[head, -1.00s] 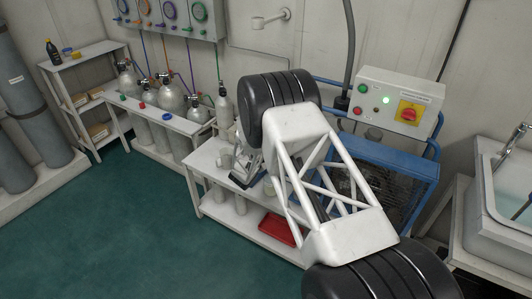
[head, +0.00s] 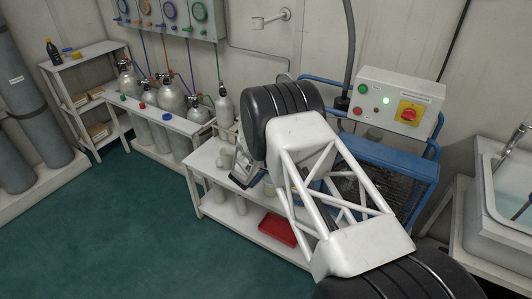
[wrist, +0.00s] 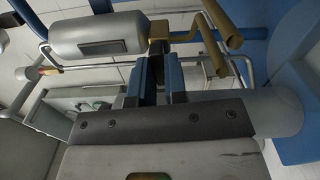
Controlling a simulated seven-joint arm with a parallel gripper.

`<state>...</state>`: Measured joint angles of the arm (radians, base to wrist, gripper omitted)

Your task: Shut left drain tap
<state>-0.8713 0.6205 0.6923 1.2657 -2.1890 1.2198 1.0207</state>
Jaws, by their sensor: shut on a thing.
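In the wrist view my gripper (wrist: 162,75) has its two blue fingers close together at a brass fitting (wrist: 158,32), which I take for the left drain tap. The fingers are shut on a small part there, mostly hidden between them. A grey cylinder (wrist: 100,33) with a dark label lies just left of the fitting. A brass pipe (wrist: 222,40) bends to the right of it. In the head view my arm covers the tap and the fingertips.
Thin metal rails (wrist: 42,57) run around the cylinder. In the head view a blue-framed unit (head: 395,165) and a control box (head: 397,100) stand to the right. A white shelf bench (head: 210,205) with a red tray (head: 278,229) is below my arm.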

